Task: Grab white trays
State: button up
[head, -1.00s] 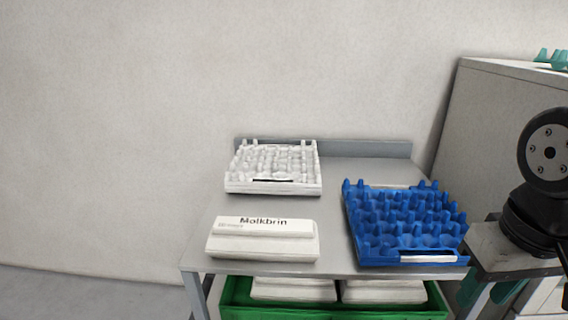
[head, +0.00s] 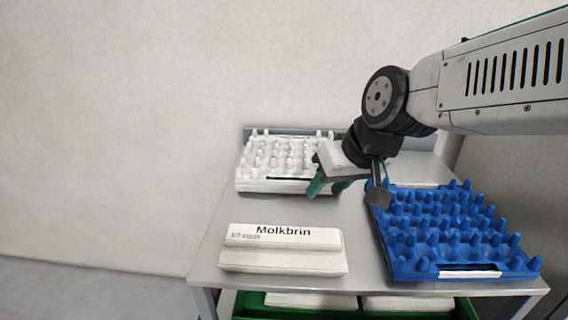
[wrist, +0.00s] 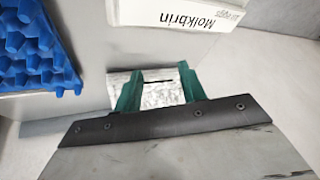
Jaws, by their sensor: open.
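A white egg tray (head: 243,180), apparently a stack, sits at the back left of the grey table. My gripper (head: 327,186) has green fingers and hangs at the tray's right end, tilted down; its wrist covers part of the tray's right side. In the wrist view, my gripper (wrist: 158,82) is open and its two fingers stand apart, with part of the white tray (wrist: 157,93) showing between them. Nothing is held. I cannot tell whether the fingers touch the tray.
A white carton marked Molkbrin (head: 285,262) lies at the table's front left. A blue egg tray (head: 405,262) fills the right side, close below my wrist. A green crate (head: 250,306) with white trays is under the table. Bare tabletop (head: 345,225) lies between carton and blue tray.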

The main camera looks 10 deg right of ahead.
aim_at(290, 154)
jog(key=w+a+f+t+h, duration=0.1)
jog(key=w+t, duration=0.1)
jog(key=w, duration=0.5)
jog(key=w+a+f+m+t+h, duration=0.1)
jog(key=w+f+t, duration=0.1)
jog(key=w, duration=0.5)
jog(key=w+a+f+m+t+h, duration=0.1)
jog(key=w+t, duration=0.1)
jog(key=w, duration=0.6)
jog(key=shift+w+a+f+t, duration=0.1)
jog(key=shift+a+f+t, duration=0.05)
jog(key=shift+a+t, duration=0.15)
jog(key=w+f+h, duration=0.1)
jog(key=w+d+f+m+h, duration=0.1)
jog(key=h, duration=0.1)
jog(key=shift+d+f+t, duration=0.1)
jog(key=shift+d+t, duration=0.15)
jog(key=shift+t, duration=0.05)
jog(key=shift+w+d+f+m+h, duration=0.4)
jog(key=shift+d+f+h, duration=0.05)
jog(key=shift+h, duration=0.35)
jog(key=x, duration=0.7)
jog(key=shift+w+d+f, duration=0.15)
grip_shut()
